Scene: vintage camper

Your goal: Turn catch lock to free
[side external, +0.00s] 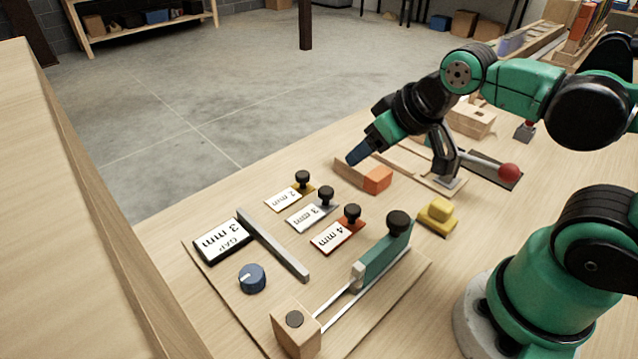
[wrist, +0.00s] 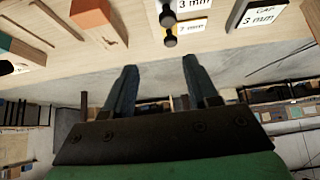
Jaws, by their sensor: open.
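No part is labelled as the catch lock. A round blue knob (side external: 252,278) with a white pointer line sits on the wooden board, beside the "3 mm GAP" card (side external: 222,240); its pointer aims left. A green slide (side external: 384,254) with a black knob rests on a metal rail, with a wooden block (side external: 297,332) bearing a dark round button at the near end. My gripper (side external: 358,156) is open and empty, near the table's far edge beside the orange-ended block (side external: 377,180). The wrist view shows its two dark blue fingers apart (wrist: 162,85).
Three knobbed gauge plates, yellow (side external: 290,195), grey (side external: 313,213) and orange (side external: 338,234), lie between my gripper and the blue knob. A grey bar (side external: 272,247) borders the GAP card. A yellow block (side external: 437,216) and a red-knobbed lever (side external: 508,172) are to the right.

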